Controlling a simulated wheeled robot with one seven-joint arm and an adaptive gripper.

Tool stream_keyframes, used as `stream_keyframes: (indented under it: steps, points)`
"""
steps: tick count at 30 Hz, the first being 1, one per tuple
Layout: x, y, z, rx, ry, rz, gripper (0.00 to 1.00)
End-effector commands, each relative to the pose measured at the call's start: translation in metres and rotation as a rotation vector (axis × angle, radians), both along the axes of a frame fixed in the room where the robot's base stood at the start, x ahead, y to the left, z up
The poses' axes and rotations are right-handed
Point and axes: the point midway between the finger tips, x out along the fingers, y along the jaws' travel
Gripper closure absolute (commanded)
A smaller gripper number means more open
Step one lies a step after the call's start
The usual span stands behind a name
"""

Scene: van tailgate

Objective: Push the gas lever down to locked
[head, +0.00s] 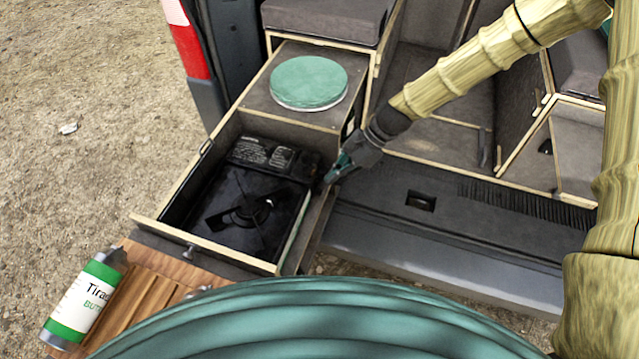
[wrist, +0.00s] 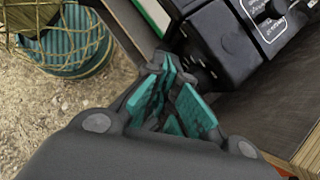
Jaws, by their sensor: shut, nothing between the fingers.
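The black gas stove (head: 255,200) sits in the pulled-out wooden drawer, with a burner (head: 248,210) on top and a printed label at its far end. The stove's dark housing (wrist: 228,38) also shows in the wrist view, close beyond my fingertips. My gripper (head: 331,178) is at the stove's right side, near its labelled end, reaching down over the drawer's right wall. Its teal fingers (wrist: 170,78) are shut and empty beside the housing; I cannot tell if they touch it. I cannot clearly make out the gas lever or its position; the fingers may hide it.
The drawer's wooden rim (head: 185,240) surrounds the stove closely. A round teal-topped item (head: 308,82) stands behind it. The van's sill (head: 460,225) runs to the right.

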Motion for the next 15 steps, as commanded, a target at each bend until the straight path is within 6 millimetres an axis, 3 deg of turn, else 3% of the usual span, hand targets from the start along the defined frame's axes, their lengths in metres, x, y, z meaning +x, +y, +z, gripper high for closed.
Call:
stream_keyframes:
  steps: [8, 15]
  points:
    - [0.001, -0.002, 0.002, 0.000, -0.001, -0.001, 1.00]
    - [0.008, -0.019, 0.027, 0.000, -0.003, -0.002, 1.00]
